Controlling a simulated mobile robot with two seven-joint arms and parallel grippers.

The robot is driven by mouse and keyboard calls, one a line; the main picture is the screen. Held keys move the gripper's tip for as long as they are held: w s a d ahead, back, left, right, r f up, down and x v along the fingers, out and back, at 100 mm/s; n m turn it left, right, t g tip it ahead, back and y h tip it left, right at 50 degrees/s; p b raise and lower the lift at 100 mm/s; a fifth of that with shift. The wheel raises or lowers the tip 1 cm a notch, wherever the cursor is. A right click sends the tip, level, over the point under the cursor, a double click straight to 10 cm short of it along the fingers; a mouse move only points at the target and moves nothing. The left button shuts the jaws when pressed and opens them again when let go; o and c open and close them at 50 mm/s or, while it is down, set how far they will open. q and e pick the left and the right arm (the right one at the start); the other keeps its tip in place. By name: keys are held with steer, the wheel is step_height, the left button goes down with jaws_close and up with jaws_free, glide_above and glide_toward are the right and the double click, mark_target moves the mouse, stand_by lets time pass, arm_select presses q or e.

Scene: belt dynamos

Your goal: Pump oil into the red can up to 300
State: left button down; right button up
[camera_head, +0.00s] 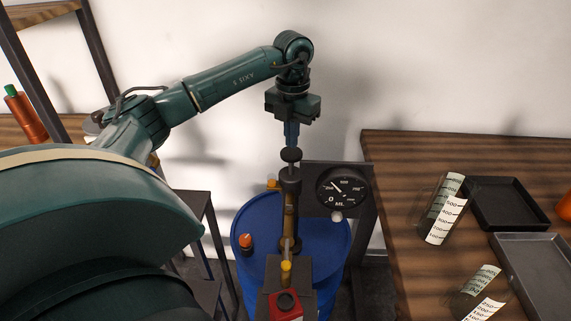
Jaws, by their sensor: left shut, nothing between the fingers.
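My left gripper (291,136) points straight down with its fingers shut and nothing between them. It is directly above the black knob (291,155) on top of the hand pump (290,212); I cannot tell whether they touch. The pump stands on a blue drum (253,267). The red can (286,305) is at the bottom edge, partly cut off, below the pump's yellow-tipped spout (286,267). A round black gauge (342,190) marked ML sits right of the pump; its needle points to the upper left, its exact reading too small to tell. My right gripper is out of view.
A wooden table (400,180) at right holds two measuring beakers (441,215) (480,297) and two dark trays (507,203) (538,268). A small orange-capped item (246,243) is on the drum. A red bottle (24,115) stands at the far left.

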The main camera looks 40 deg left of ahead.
mark_target(291, 152)
arm_select(q)
steer(key=shift+f+b, duration=1.1)
steer(key=shift+f, duration=0.8)
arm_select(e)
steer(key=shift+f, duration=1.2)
arm_select(q)
steer(key=shift+f+b, duration=0.45)
steer(key=shift+f, duration=0.3)
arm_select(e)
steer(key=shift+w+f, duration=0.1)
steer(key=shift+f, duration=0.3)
arm_select(q)
steer(key=shift+r+p, duration=0.45)
steer(key=shift+r, duration=0.05)
step_height(291, 152, up, 6)
steer(key=p, duration=0.4)
steer(key=shift+f, duration=0.25)
step_height(291, 152, up, 2)
steer(key=shift+r+p, duration=0.15)
steer(key=shift+p, duration=1)
steer(key=shift+r, duration=0.1)
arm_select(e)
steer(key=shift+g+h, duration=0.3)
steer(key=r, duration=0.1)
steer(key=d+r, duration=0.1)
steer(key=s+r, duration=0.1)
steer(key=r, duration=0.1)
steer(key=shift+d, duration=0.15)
